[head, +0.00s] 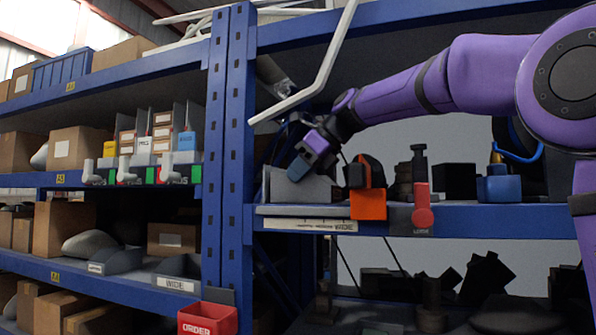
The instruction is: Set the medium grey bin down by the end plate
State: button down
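My gripper (305,160) points down and left over the left end of the right-hand middle shelf. A grey, low-walled shape (312,190), possibly the medium grey bin, stands on that shelf just below it. A blue-grey piece shows at my fingertips. I cannot tell whether it is a finger or something held, or whether the gripper touches the grey shape. A thin upright grey edge (266,184) at the shelf's left end may be the end plate. The gap between the fingers is hidden.
An orange block (368,202) stands close right of the grey shape, then a red piece (422,207) and a blue block (497,187). A blue rack upright (230,170) stands at left. A white bent bar (318,80) hangs above my gripper.

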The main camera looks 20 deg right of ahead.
jog(key=shift+f, duration=0.1)
jog(key=c, duration=1.3)
grip_release()
jog(key=shift+o, duration=0.2)
jog(key=shift+d, duration=0.1)
jog(key=v, duration=1)
jog(key=shift+s+d+r, duration=0.15)
jog(key=shift+s+r, duration=0.1)
